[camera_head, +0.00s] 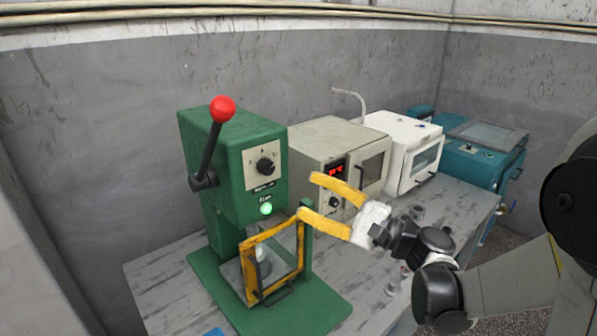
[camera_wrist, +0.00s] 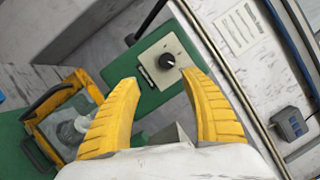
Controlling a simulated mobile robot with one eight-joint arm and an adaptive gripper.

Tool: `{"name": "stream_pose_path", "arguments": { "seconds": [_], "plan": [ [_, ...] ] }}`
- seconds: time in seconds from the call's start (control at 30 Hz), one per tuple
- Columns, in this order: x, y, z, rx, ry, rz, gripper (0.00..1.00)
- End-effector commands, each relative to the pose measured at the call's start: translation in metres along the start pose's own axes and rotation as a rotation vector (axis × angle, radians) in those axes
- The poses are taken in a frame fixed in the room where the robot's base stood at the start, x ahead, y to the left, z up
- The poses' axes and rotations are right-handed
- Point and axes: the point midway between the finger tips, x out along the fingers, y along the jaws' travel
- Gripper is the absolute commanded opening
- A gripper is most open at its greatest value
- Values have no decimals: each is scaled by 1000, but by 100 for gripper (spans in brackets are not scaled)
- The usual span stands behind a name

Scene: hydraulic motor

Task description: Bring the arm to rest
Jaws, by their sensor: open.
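My gripper (camera_head: 308,196) has two yellow fingers and is open, with nothing between them. In the head view it is in front of the beige box with a red display, just right of the green press (camera_head: 232,150). In the wrist view the fingers (camera_wrist: 168,82) are spread, with a black knob on a pale plate (camera_wrist: 166,62) showing beyond them. My arm reaches in from the right, bent above the bench. The press has a red-ball lever (camera_head: 222,110), a lit green lamp (camera_head: 266,209) and a yellow-framed guard (camera_head: 272,262).
The beige box (camera_head: 318,150), a white box (camera_head: 403,145) and a teal machine (camera_head: 480,150) stand along the grey bench (camera_head: 165,275). Small metal parts (camera_head: 397,280) stand on the bench near my arm. A grey wall is behind.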

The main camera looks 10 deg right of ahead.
Motion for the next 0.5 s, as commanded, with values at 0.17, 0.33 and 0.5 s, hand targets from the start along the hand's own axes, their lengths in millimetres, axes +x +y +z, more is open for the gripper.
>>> {"name": "stream_pose_path", "arguments": {
  "seconds": [0.17, 0.33, 0.5],
  "plan": [
    [0, 45, 26, -182, 77, 280, 54],
    [-41, 100, 47, -475, 154, 659, 54],
    [-113, 132, 56, -804, 192, 1021, 54]
  ]
}}
